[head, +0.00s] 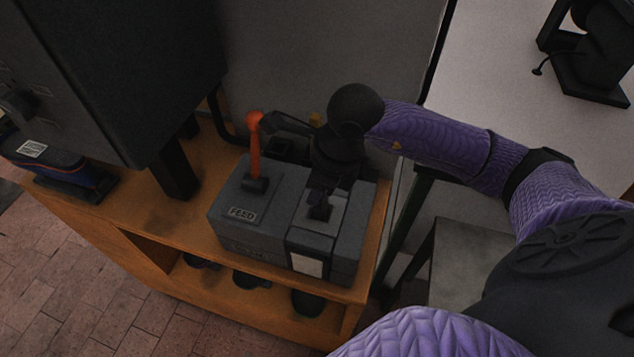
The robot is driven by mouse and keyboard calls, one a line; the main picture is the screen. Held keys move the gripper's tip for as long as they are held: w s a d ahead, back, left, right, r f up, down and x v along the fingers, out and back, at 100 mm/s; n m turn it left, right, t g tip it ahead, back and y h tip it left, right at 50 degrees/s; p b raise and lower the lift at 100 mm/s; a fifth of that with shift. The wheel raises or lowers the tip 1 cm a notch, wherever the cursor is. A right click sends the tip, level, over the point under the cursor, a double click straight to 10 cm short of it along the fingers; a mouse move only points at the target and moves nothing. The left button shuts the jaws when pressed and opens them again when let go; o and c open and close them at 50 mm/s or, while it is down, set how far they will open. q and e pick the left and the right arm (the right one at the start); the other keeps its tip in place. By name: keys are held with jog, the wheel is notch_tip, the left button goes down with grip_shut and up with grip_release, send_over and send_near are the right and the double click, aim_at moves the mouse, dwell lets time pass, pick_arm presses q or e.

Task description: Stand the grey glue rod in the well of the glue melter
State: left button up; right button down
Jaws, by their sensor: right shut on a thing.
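The glue melter (232,232) is a dark grey box with a FEED label, standing on a wooden bench. An upright orange lever (255,150) rises from its left part. Its right part has a lighter grey top plate (335,222) with a dark spot where the well seems to be. My right gripper (320,200) points down over that plate and is shut. The grey glue rod in it is mostly hidden and hard to tell from the dark fingers. I cannot tell whether the rod's lower end is inside the well. My left gripper is not in view.
The wooden bench (190,225) has a lower shelf with several dark round items. A large dark machine (130,70) stands at the left, with a blue-and-black item (50,165) beside it. A grey panel (320,50) rises behind the melter.

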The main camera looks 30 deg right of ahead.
jog(key=shift+c, duration=2)
grip_release()
jog(key=p+v, duration=0.1)
jog(key=v, duration=0.9)
